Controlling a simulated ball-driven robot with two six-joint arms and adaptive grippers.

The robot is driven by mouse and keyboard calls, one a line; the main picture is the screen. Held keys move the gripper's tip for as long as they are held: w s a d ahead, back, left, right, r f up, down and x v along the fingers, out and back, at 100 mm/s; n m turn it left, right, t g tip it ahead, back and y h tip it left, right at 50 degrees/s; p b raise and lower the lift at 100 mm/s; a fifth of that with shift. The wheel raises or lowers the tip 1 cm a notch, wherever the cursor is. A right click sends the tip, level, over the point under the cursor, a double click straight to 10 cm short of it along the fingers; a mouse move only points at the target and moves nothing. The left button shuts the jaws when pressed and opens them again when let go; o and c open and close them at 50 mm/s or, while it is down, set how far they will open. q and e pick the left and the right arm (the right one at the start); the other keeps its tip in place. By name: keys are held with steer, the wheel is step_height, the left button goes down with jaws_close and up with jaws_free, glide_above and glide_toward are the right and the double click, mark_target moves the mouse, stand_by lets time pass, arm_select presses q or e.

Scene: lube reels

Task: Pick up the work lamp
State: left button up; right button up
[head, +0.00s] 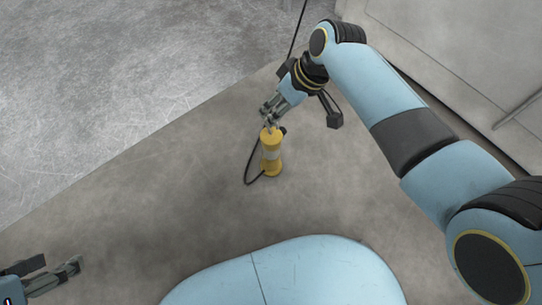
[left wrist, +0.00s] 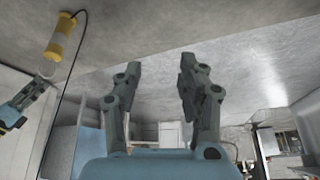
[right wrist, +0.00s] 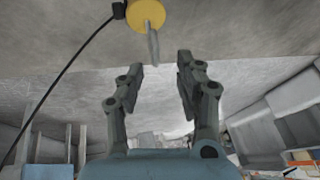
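My left gripper (head: 78,266) is open and empty at lower left, far from the lamp.
The black cable (right wrist: 62,75) runs away from the lamp in the right wrist view. A pale panel or cabinet (head: 470,60) stands at upper right in the head view. The floor left of the lamp is clear, with a shinier grey area (head: 120,80) at upper left.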

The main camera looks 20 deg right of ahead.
step_height(320, 180, down, 2)
steer(key=shift+w+a+f+b, duration=0.1)
steer(key=shift+w+f+b, duration=0.05)
steer(key=shift+b, duration=0.65)
steer(key=shift+w+a+f+b, duration=0.15)
steer(key=shift+a+f+b, duration=0.05)
steer(key=shift+f+b, duration=0.3)
steer(key=shift+w+a+f, duration=0.1)
steer(key=shift+f, duration=0.2)
arm_select(q)
steer(key=f+t, duration=0.2)
steer(key=f, duration=0.1)
steer(key=f+t, duration=0.2)
steer(key=shift+w+d, duration=0.1)
steer(key=shift+w, duration=0.3)
steer(key=shift+r, duration=0.1)
arm_select(e)
steer(key=shift+c, duration=0.4)
jaws_close()
steer(key=shift+w+r, duration=0.1)
